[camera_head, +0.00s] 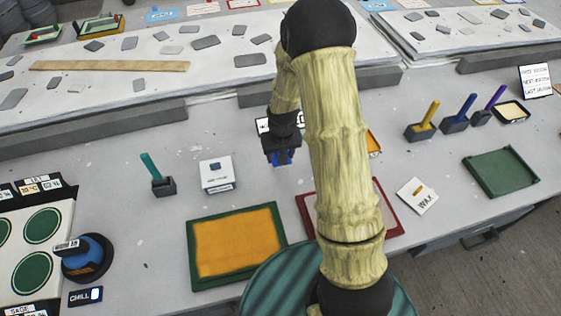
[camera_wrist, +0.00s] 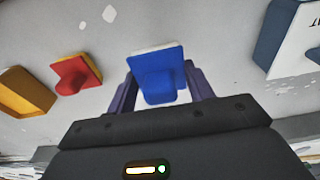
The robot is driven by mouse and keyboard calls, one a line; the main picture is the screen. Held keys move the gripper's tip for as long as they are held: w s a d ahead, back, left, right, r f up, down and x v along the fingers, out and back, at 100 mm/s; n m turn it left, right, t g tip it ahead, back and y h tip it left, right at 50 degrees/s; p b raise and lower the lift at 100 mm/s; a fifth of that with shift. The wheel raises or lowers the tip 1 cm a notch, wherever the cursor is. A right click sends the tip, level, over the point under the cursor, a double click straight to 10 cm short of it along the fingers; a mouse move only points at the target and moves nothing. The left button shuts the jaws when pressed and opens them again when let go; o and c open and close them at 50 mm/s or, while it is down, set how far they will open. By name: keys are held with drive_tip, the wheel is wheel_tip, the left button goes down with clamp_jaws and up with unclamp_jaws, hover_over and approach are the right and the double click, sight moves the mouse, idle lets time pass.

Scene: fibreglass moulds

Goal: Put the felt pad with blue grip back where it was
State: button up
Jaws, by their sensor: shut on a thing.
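My gripper (camera_head: 281,160) hangs over the middle of the grey bench, pointing down. It is shut on the felt pad with blue grip; a little of its blue (camera_head: 284,159) shows under the jaws. In the wrist view the felt pad with blue grip (camera_wrist: 158,74) sits between the two fingers of my gripper (camera_wrist: 160,85), with a pale edge along its far side. Whether the pad touches the bench or hangs just above it, I cannot tell.
In the wrist view a red-gripped pad (camera_wrist: 76,75) stands at left, near a yellow-orange block (camera_wrist: 24,92). A green-framed orange panel (camera_head: 192,259), a red-rimmed tray (camera_head: 306,211), a teal-handled tool (camera_head: 151,167) and a small white box (camera_head: 216,178) surround my gripper. My arm hides some bench.

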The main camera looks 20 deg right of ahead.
drive_tip(key=shift+f, duration=2.05)
drive_tip(key=shift+f, duration=0.15)
drive_tip(key=o, duration=0.9)
drive_tip(key=shift+o, duration=0.2)
drive_tip(key=r, duration=0.4)
drive_tip(key=s+r, duration=0.1)
drive_tip(key=r, duration=0.7)
drive_tip(key=shift+s+r, duration=0.1)
drive_tip(key=shift+s, duration=0.15)
